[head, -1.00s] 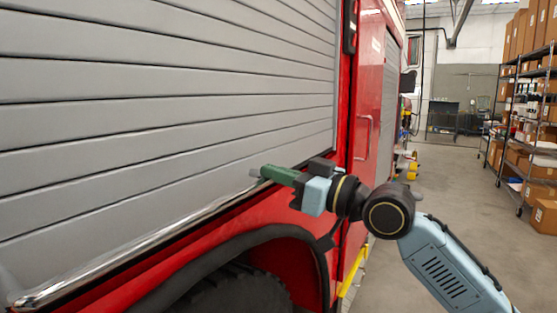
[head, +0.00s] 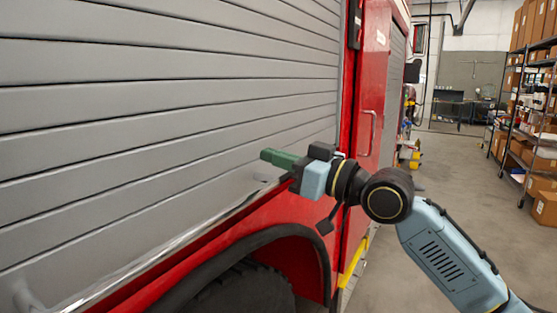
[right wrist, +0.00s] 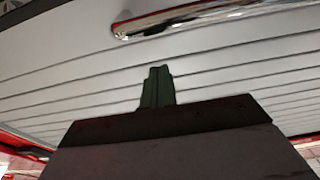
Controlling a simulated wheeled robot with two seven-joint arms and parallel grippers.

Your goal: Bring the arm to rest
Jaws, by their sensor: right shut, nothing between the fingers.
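My right gripper (head: 268,155) has green fingers, held together with nothing between them. It points left in front of the grey roller shutter (head: 150,110) of a red truck, near the right end of the chrome bar (head: 200,231) along the shutter's lower edge. The fingertips appear a little above the bar's end bracket (head: 264,178); the gap to the shutter is hard to judge. In the right wrist view the closed fingers (right wrist: 158,82) point at the shutter slats, and the chrome bar (right wrist: 200,16) lies beyond them. My left gripper is not in view.
A dark wheel arch (head: 235,250) and tyre (head: 240,290) are below the bar. A red door with a handle (head: 367,135) is right of the gripper. Shelves with boxes (head: 540,150) stand at the far right. The floor aisle (head: 455,185) between is clear.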

